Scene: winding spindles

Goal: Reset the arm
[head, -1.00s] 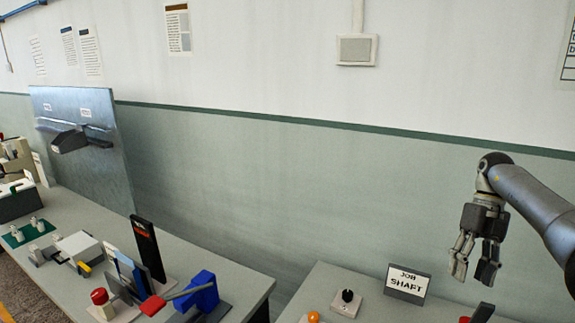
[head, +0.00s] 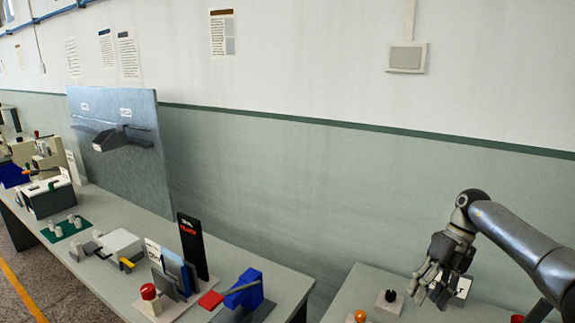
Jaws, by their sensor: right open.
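My right gripper (head: 432,287) comes in from the right on its grey arm. It is open, with its fingers pointing down over the right-hand table, and nothing shows between them. It hides most of a white sign card (head: 462,288) behind it. My left gripper is not in view.
The right-hand table (head: 350,292) carries a black knob on a white base (head: 389,298) and an orange button (head: 360,316). The left table (head: 130,215) holds a red button (head: 148,291), a blue block (head: 245,287) and an upright metal panel (head: 115,160). A gap separates the tables.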

